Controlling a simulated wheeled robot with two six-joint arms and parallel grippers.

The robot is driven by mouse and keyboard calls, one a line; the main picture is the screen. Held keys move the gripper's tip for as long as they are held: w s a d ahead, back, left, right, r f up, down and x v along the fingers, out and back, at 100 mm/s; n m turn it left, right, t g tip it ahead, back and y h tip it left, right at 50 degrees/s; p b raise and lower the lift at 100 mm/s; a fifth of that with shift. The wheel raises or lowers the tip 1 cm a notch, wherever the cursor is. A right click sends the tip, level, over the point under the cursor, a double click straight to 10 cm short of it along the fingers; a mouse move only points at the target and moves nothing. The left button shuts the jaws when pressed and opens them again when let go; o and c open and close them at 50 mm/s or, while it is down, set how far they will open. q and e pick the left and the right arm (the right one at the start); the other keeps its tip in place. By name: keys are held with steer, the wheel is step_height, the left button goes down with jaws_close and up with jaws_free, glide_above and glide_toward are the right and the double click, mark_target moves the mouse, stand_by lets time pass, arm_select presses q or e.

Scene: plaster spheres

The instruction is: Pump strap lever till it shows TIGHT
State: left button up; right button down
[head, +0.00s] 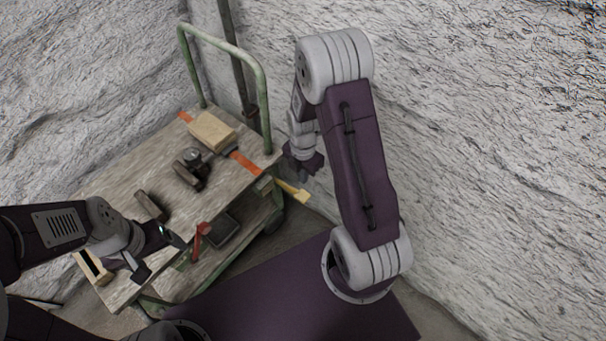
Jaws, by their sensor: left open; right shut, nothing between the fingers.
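An orange strap (245,162) runs over a tan block (212,131) on the wooden deck of a cart. A yellow lever (292,191) sticks out to the right from the deck's right edge, near the strap's end. No indicator wording is legible. My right gripper (305,172) is shut and empty, just above the yellow lever; I cannot tell whether it touches it. My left gripper (158,262) is open over the deck's front corner, away from the strap and lever, with nothing between its fingers.
The green-framed cart (97,189) stands by rough white walls (480,120). Dark metal items (190,170) and a brown block (151,206) lie on the deck. A red-handled item (201,238) and tan slotted box (93,268) are near my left gripper. A dark pole (232,55) leans behind.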

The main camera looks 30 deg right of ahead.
mark_target(303, 194)
step_height(303, 194, down, 9)
steer(key=shift+w+f+b, duration=0.1)
steer(key=shift+b, duration=0.85)
arm_select(q)
step_height(303, 194, down, 2)
steer(key=shift+f, duration=0.2)
